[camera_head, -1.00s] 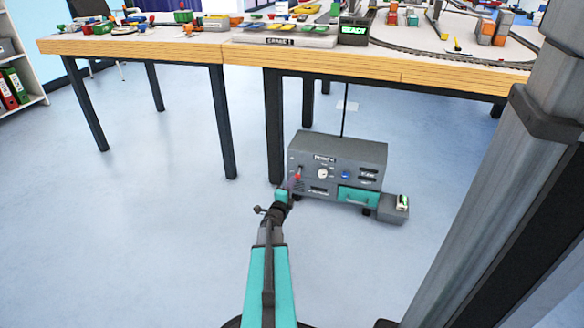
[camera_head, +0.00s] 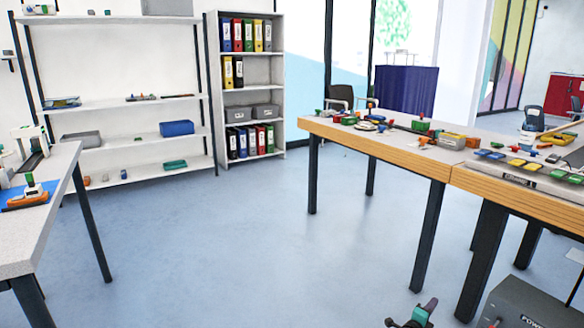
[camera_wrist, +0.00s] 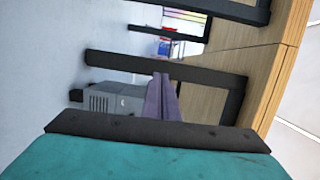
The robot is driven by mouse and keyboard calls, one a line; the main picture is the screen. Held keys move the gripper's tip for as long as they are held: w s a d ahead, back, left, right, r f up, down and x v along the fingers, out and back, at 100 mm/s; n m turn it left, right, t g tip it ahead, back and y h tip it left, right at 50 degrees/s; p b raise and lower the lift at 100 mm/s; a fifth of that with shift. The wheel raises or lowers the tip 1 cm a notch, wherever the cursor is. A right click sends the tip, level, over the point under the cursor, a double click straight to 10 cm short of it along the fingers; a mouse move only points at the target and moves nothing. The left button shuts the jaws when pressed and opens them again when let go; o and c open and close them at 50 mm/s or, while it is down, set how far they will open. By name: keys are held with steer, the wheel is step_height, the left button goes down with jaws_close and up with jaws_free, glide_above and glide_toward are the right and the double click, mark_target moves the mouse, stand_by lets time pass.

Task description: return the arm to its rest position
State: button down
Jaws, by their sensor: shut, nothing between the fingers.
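My gripper (camera_wrist: 161,78) shows in the wrist view as two narrow purple-grey fingers pressed together with nothing between them. They point towards the underside and dark legs of a wood-edged table, and the grey power box lies behind them. In the head view, only a small teal and black piece near the end of my arm (camera_head: 416,315) shows at the bottom edge, low in front of the table. The rest of the arm is out of that view.
The grey power box (camera_head: 527,305) stands on the floor at bottom right, under the wood-edged table (camera_head: 395,145) that carries toys and coloured blocks. A white table (camera_head: 38,222) stands at left. Shelves (camera_head: 125,105) and a binder rack (camera_head: 248,105) line the back. The middle floor is clear.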

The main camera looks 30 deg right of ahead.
steer(key=w+a+r+n+t+y+p, duration=0.3)
steer(key=w+a+p, duration=0.3)
steer(key=w+a, duration=0.45)
steer(key=w+a+r+n+t+y+p, duration=0.3)
steer(key=w+a+p, duration=0.4)
steer(key=a, duration=0.6)
steer(key=w+a+n+g+y+p, duration=0.1)
steer(key=a+n+y+p, duration=0.35)
steer(key=a, duration=0.95)
steer(key=w+a+n+y+p, duration=0.25)
steer(key=a+n+p, duration=0.3)
steer(key=a, duration=0.85)
steer(key=s+a+f+n+g+y+p, duration=0.1)
steer(key=s+a+n+g+y+p, duration=0.6)
steer(key=s+a, duration=0.95)
steer(key=s+r+n+g+h+p, duration=0.2)
steer(key=s+n+g, duration=0.6)
steer(key=s, duration=1.3)
steer(key=shift+s+r+n+g+h, duration=0.15)
steer(key=shift+r+n+g+h, duration=0.2)
steer(key=shift+n+h, duration=0.3)
